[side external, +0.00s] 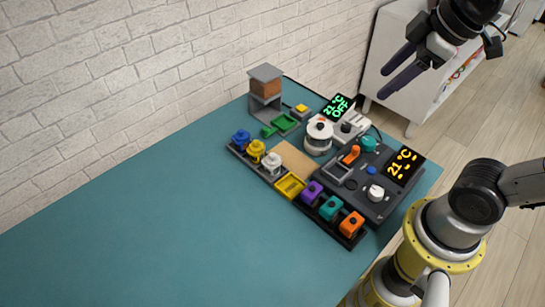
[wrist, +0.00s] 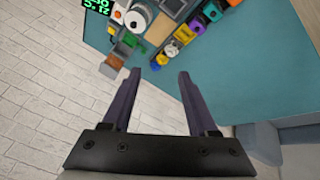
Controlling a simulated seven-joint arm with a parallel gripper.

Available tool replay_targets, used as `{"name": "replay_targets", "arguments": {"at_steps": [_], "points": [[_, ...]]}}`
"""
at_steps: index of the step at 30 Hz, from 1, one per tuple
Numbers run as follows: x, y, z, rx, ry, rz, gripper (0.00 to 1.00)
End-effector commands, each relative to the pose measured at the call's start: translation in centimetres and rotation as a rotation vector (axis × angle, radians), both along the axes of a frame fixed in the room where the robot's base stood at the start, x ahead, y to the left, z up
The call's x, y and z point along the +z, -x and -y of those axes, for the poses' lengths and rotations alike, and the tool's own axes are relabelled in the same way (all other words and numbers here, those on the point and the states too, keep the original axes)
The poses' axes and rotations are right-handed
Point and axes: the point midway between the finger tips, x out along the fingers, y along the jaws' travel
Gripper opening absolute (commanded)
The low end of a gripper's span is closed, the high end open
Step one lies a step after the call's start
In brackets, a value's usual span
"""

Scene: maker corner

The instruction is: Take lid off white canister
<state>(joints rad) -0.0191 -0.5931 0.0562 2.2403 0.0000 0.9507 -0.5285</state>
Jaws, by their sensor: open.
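My gripper (side external: 384,84) is high above and to the right of the canisters, apart from everything. Its two dark purple fingers are spread with nothing between them, also in the wrist view (wrist: 158,74).
The rack also holds blue (side external: 241,140), purple (side external: 312,191), teal (side external: 330,208) and orange (side external: 351,224) canisters and a yellow tray (side external: 290,185). A larger white pot (side external: 319,136) and a dark control panel (side external: 365,185) stand behind. The teal table's left side (side external: 170,230) is clear.

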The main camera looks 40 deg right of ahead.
Motion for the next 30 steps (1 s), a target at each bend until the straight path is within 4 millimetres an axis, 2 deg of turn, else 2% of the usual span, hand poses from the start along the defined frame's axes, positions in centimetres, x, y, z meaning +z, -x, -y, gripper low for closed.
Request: {"name": "replay_targets", "arguments": {"at_steps": [1,5,8,11,14,18,21,24,30], "points": [[0.3,-1.6,-0.2,0.057,0.026,-0.022,0.59],[0.5,-5.8,-1.0,0.219,0.093,-0.074,0.59],[-0.3,-9.5,-1.9,0.35,0.138,-0.13,0.59],[-1.9,-13.2,-3.0,0.469,0.172,-0.185,0.59],[-4.5,-16.5,-4.3,0.57,0.193,-0.248,0.59],[-8.8,-19.8,-6.0,0.658,0.198,-0.334,0.59],[-11.7,-21.0,-7.0,0.678,0.192,-0.389,0.59],[-14.0,-21.1,-7.5,0.693,0.187,-0.434,0.59],[-16.3,-20.8,-8.0,0.706,0.183,-0.468,0.59]]}}
